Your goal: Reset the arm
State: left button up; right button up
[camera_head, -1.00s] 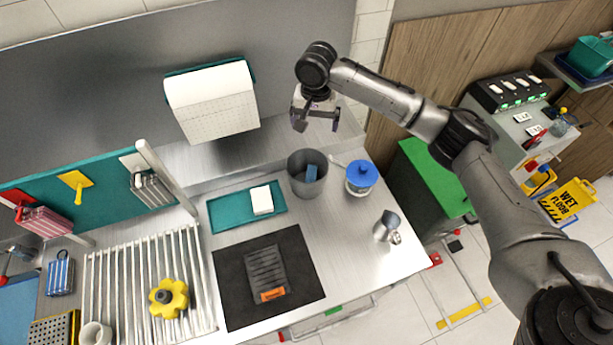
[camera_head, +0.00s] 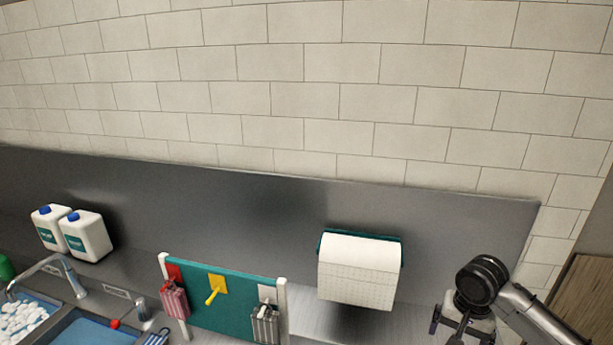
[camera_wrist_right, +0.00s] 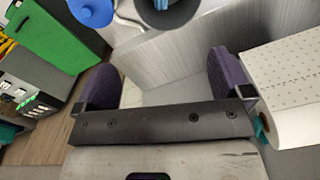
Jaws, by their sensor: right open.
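My right gripper (camera_head: 462,322) is at the lower right of the head view, to the right of the paper towel roll. In the right wrist view its two purple-padded fingers (camera_wrist_right: 165,85) stand wide apart with nothing between them. It hangs above the metal counter (camera_wrist_right: 180,60). My right arm (camera_head: 530,315) comes in from the lower right corner, and most of it is outside the head view. My left gripper shows in neither view.
The paper towel roll (camera_head: 360,270) hangs on the back panel beside my right gripper. A teal rack (camera_head: 225,300), white jugs (camera_head: 85,235) and a sink (camera_head: 95,333) are farther left.

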jog(key=w+a+r+n+t+h, duration=0.1)
jog(key=w+r+n+t, duration=0.1)
jog(key=r+n+t, duration=0.3)
jog(key=w+a+r+n+t+h, duration=0.2)
jog(key=r+n+t, duration=0.1)
jog(key=r+n, duration=0.3)
jog(key=s+a+r+n+t+y, duration=0.25)
jog(key=s+a+n+t, duration=0.2)
jog(key=a, duration=0.45)
jog(key=s+a+f+m+g, duration=0.2)
jog(key=s+f+m+g, duration=0.55)
jog(key=s+f, duration=2.75)
notch_tip(320, 180, up, 17)
jog(key=n+g+p, duration=0.1)
jog(key=p, duration=1.4)
jog(key=shift+s+g+y+p, duration=0.15)
jog(key=shift+g+y+p, duration=0.15)
jog(key=shift+y+p, duration=0.1)
jog(key=shift+f, duration=0.1)
